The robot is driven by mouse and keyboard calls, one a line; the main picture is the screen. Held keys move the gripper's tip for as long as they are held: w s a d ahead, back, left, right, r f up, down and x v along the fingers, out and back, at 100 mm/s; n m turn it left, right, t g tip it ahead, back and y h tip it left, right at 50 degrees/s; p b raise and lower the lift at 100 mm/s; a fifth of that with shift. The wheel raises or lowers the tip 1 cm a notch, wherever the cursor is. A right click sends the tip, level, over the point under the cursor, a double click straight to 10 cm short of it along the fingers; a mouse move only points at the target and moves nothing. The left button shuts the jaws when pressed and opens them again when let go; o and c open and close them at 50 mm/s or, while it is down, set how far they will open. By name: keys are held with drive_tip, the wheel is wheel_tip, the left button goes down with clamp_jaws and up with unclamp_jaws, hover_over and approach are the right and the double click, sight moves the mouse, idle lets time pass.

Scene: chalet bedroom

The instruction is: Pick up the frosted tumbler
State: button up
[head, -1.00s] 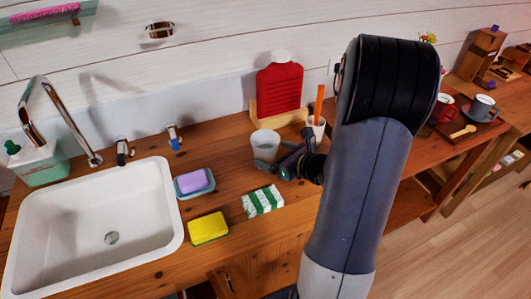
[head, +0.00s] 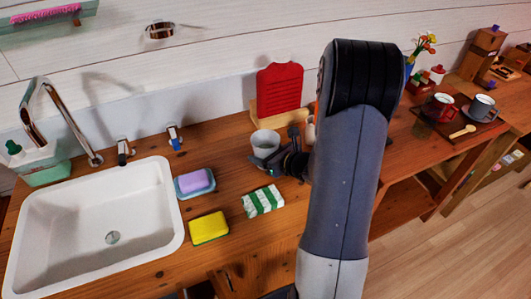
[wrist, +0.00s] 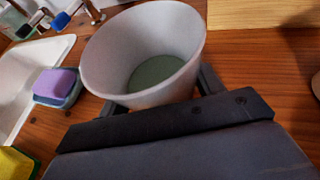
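The frosted tumbler (head: 265,140) stands upright on the wooden counter, right of the sink and in front of the red board's stand. In the wrist view the tumbler (wrist: 150,50) fills the upper middle, and I look into its open, empty mouth. My gripper (head: 278,148) is low over the counter at the tumbler's right front side. Its fingers are spread; in the wrist view they show on both sides of the tumbler's lower part, partly hidden behind it. I cannot tell whether they touch the glass.
The white sink (head: 100,225) is further left. A red board (head: 279,88) in a wooden stand is close behind.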

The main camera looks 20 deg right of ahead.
drive_tip(key=c, duration=0.6)
drive_tip(key=shift+r, duration=0.1)
